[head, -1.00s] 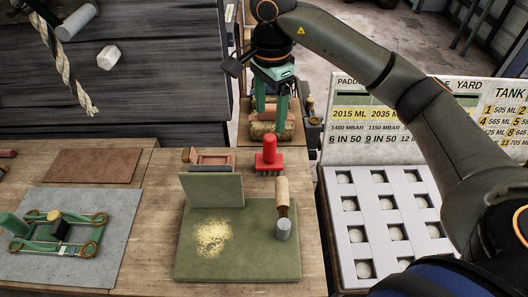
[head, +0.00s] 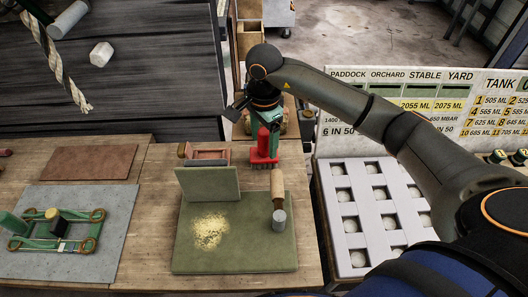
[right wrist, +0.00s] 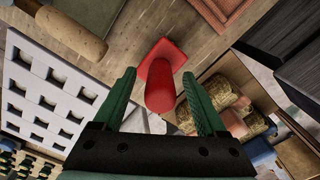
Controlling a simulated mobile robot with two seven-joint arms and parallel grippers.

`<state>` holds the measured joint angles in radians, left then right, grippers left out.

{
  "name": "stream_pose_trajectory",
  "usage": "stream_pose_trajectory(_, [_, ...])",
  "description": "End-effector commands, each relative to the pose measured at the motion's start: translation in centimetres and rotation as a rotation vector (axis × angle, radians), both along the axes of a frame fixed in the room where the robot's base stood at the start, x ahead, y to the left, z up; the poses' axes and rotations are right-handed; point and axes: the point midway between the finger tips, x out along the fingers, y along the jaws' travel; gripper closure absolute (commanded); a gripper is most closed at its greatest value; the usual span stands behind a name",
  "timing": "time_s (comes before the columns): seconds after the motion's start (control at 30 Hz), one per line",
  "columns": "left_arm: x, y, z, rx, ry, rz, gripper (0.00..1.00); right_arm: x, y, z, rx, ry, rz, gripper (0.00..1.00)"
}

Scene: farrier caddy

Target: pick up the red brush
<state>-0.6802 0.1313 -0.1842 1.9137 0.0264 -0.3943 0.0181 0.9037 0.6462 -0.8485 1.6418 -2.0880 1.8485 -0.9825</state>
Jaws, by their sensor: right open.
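The red brush (head: 263,148) stands upright on the wooden bench behind the green mat, bristles down and handle up. In the right wrist view the red brush (right wrist: 161,80) lies between the two green fingers, with its handle pointing toward the camera. My right gripper (head: 268,125) is at the brush, on its far side in the head view, with its lower part partly hidden behind the brush. In the wrist view the right gripper (right wrist: 163,95) is open, with a gap on each side of the handle. My left gripper is in neither view.
A green mat (head: 240,255) with yellow crumbs, an upright green panel (head: 207,184) and a wooden-handled tool (head: 278,190) are in front of the brush. A white tray with square holes (head: 385,188) is at the right.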

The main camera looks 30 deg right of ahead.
Motion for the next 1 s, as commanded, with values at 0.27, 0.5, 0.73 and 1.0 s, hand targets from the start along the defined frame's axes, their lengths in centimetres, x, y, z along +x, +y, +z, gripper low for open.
stream_pose_trajectory(0.27, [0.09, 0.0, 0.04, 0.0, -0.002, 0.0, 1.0, 0.01, 0.0, 0.04, 0.0, 0.0, 0.0, 0.42])
stream_pose_trajectory(0.5, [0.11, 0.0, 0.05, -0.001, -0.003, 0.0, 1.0, 0.01, -0.01, 0.06, -0.001, 0.0, -0.001, 0.69])
stream_pose_trajectory(0.73, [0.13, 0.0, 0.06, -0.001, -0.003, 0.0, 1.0, 0.01, -0.02, 0.07, -0.001, 0.0, -0.001, 0.94])
stream_pose_trajectory(1.0, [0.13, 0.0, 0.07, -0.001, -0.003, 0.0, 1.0, 0.01, -0.03, 0.08, -0.001, 0.0, -0.001, 1.0])
